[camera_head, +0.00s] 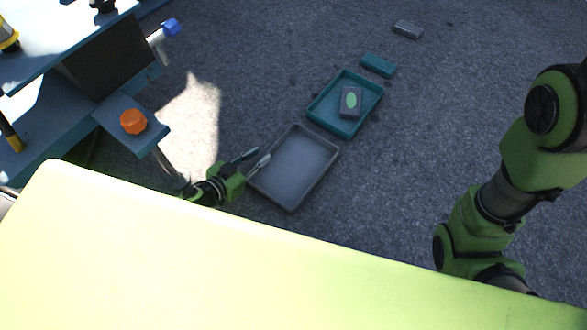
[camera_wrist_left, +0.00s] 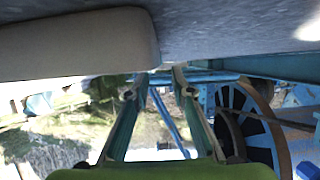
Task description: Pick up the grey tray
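The grey tray (camera_head: 296,170) is a shallow, empty rectangular tray on the dark ground in the head view. My left gripper (camera_head: 257,158) is at the tray's left rim, its fingers apart and pointing up and right. One finger is close to or overlaps the rim; I cannot tell if it touches. In the left wrist view the left gripper (camera_wrist_left: 162,78) shows a gap between its fingers, with nothing held. A pale grey-beige rounded block, probably the tray (camera_wrist_left: 75,45), fills the upper left there. My right gripper is out of view.
A teal tray (camera_head: 314,117) holding a grey box with a green oval (camera_head: 350,101) lies just beyond. A teal block (camera_head: 378,65) and a grey block (camera_head: 407,30) lie farther off. A blue frame with an orange knob (camera_head: 133,121) stands left. Ground to the right is clear.

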